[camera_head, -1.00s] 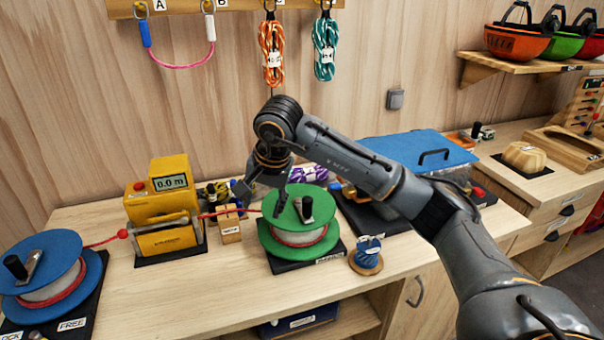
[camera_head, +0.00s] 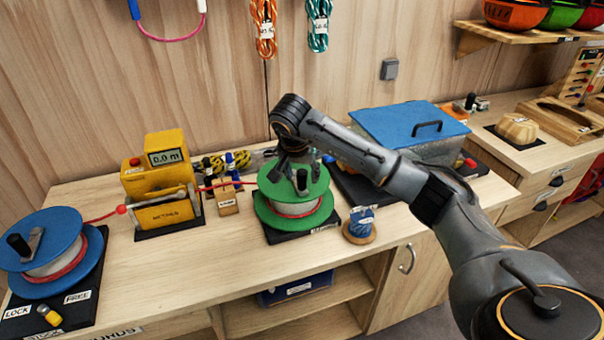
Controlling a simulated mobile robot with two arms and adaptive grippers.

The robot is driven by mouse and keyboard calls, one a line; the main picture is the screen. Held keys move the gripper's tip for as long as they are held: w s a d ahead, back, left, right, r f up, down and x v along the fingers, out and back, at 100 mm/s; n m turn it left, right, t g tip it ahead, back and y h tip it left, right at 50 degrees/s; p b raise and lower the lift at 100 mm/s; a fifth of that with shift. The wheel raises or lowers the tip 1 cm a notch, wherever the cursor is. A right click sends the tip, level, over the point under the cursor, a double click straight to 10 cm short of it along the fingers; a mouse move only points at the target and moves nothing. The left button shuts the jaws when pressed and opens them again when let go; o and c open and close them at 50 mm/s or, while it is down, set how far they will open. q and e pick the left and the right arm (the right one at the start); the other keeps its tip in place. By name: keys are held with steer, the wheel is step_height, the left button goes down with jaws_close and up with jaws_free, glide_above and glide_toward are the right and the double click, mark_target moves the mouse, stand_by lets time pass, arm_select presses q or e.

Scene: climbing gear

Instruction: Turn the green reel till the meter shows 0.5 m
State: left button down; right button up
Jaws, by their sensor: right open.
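The green reel (camera_head: 268,190) stands on a dark base on the bench, wound with red and white cord. Its black crank handle (camera_head: 301,181) stands upright on the top disc. My right gripper (camera_head: 296,168) is open just above the reel, pointing down close behind the handle; whether it touches the handle cannot be told. The yellow meter (camera_head: 148,184) reads 0.0 m on its display (camera_head: 166,157). A red cord (camera_head: 210,186) runs between meter and green reel. The blue reel (camera_head: 40,232) with its own crank is at the left. My left gripper is not in view.
A small blue spool (camera_head: 362,222) stands right of the green reel. A wooden block (camera_head: 228,204) sits between meter and reel. A blue-lidded box (camera_head: 405,128) is behind my right arm. The bench front (camera_head: 200,265) is clear.

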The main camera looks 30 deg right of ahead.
steer(key=shift+x, duration=1.25)
jaws_close()
steer(key=shift+w+a, duration=0.2)
steer(key=shift+a, duration=0.3)
steer(key=w+a, duration=0.3)
steer(key=shift+a, duration=0.3)
steer(key=w, duration=0.1)
steer(key=w+a+b, duration=0.1)
steer(key=w, duration=0.1)
steer(key=shift+w, duration=0.1)
steer(key=w+d+b, duration=0.1)
steer(key=w, duration=0.1)
steer(key=w+d+b, duration=0.1)
steer(key=w, duration=0.1)
steer(key=w+d+b, duration=0.1)
steer(key=w, duration=0.1)
steer(key=shift+w+d, duration=0.1)
steer(key=shift+d, duration=0.1)
steer(key=shift+w+d, duration=0.4)
steer(key=shift+d, duration=0.45)
